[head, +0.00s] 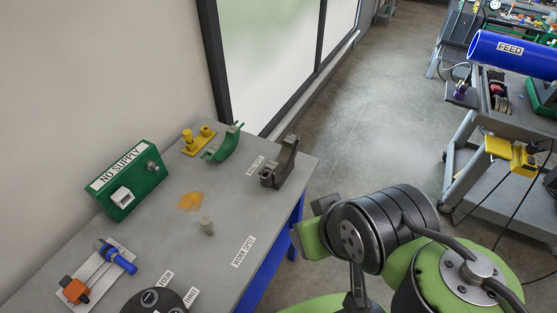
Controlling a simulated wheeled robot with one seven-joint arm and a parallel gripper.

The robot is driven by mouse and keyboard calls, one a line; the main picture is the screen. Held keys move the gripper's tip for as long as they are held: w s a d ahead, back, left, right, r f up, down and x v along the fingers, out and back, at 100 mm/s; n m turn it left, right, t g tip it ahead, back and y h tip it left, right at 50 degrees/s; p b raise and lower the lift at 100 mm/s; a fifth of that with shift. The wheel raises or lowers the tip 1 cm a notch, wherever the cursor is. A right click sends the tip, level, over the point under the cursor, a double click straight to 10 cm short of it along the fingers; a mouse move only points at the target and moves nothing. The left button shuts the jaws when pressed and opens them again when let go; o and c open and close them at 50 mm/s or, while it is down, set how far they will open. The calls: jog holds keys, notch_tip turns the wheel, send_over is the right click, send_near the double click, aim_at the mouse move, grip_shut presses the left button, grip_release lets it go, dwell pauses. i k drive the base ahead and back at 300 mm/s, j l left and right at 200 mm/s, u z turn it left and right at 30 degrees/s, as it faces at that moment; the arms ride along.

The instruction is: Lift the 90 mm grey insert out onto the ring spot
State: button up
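A dark grey, half-ring-shaped piece (281,163) stands on the grey bench in the head view, near its far right edge. It is beside a small white label (255,166) whose print is too small to read surely. I cannot read a size on the piece or tell whether it is the 90 mm insert. A green half-ring piece (222,146) lies left of it. My green and black arm fills the lower right, to the right of the bench. My gripper's fingertips do not show, so I cannot see whether it holds anything.
The bench (217,255) also bears a green NO SUPPLY box (128,184), a yellow fitting (198,139), an orange patch (190,201), a small grey peg (207,226) and a WORK SPOT label (243,251). A cart with a blue FEED pipe (510,52) stands right, across open floor.

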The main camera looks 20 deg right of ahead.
aim_at(252, 165)
jog(key=i+l+u, duration=0.2)
jog(key=u, duration=0.25)
jog(key=i+l+u, duration=0.2)
jog(key=u, duration=0.25)
jog(key=i+l+u, duration=0.1)
jog(key=l+u, duration=0.35)
